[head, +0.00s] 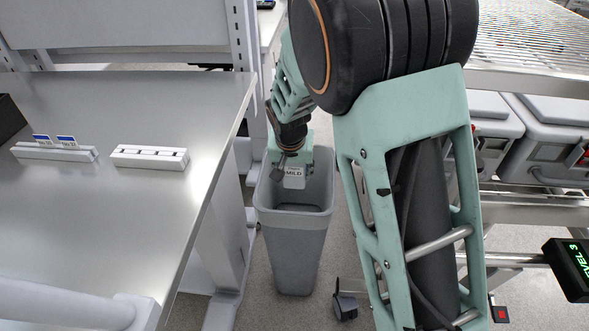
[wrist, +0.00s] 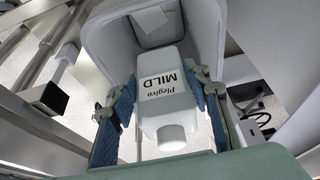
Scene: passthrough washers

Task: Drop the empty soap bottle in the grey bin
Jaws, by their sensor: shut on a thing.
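The soap bottle is white with a label reading "MILD" (wrist: 165,100); in the head view the bottle (head: 293,179) shows at the bin's mouth. My gripper (wrist: 168,112) is shut on it, one blue-padded finger on each side. The bottle's cap points toward the wrist camera. The grey bin (head: 294,246) stands on the floor. In the head view the bottle and my gripper (head: 291,165) are over or just within its opening; the exact depth is hard to tell. The bin (wrist: 100,45) also shows behind the bottle in the wrist view, with a pale piece inside.
A steel table (head: 130,220) is left of the bin, bearing white slotted racks (head: 150,157), one with blue-and-white cards. Grey lidded containers (head: 497,125) sit under a rack at the right. A black caster (head: 346,306) is near the bin's base.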

